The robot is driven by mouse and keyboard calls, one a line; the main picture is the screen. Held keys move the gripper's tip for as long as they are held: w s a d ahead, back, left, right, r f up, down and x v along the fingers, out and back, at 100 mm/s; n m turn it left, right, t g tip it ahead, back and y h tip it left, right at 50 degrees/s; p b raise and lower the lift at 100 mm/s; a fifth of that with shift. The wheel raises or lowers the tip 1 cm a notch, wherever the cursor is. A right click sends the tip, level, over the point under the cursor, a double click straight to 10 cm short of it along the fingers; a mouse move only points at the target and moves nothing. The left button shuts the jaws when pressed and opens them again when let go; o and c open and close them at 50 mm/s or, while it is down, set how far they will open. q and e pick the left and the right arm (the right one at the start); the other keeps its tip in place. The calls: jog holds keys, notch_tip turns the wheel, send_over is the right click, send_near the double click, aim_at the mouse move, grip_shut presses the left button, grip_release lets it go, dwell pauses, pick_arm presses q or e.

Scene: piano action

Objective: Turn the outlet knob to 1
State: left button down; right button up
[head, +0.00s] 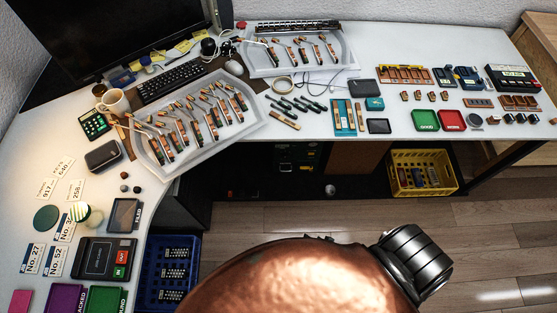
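I cannot make out the outlet knob for certain. A dark unit (296,157) with small round parts and a yellow mark sits in the shade under the desk; it is too small and dark to tell whether it carries a knob or any numbers. Neither of my grippers can be made out. A large copper-coloured part and a dark grey ribbed part of my own body fill the bottom middle and hide the floor there.
The curved white desk (335,85) carries trays of hammer parts, a keyboard (171,80), a mug (114,102) and several small boxes. A yellow crate (422,188) and a blue crate (173,251) stand below it. Wooden floor (500,220) is clear at right.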

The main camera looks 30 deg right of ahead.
jog(key=w+m+t+b, duration=0.45)
jog(key=w+m, duration=0.25)
jog(key=w, duration=0.8)
jog(key=m+t+h+b, duration=0.4)
jog(key=m+h+b, duration=0.5)
jog(key=m+b, duration=1.05)
send_near(285, 158)
jog(key=m+p, duration=0.4)
jog(key=x, duration=0.5)
jog(key=b+x, duration=0.1)
jog(key=x, duration=0.1)
jog(key=shift+d+f, duration=0.2)
jog(key=shift+f, duration=0.05)
pick_arm(q)
jog(key=w+d+r+t+h, duration=0.1)
jog(key=w+d, duration=0.3)
jog(key=w, duration=0.4)
jog(key=w+d+r+t+h, duration=0.1)
jog(key=w+d+r+t, duration=0.2)
jog(key=w, duration=0.6)
jog(key=shift+d+r+n, duration=0.4)
jog(key=shift+d+r, duration=0.1)
jog(key=shift+d, duration=0.05)
pick_arm(e)
jog(key=shift+w+d+r, duration=0.15)
jog(key=shift+w+d, duration=0.15)
jog(key=shift+w, duration=0.35)
jog(key=shift+c, duration=0.4)
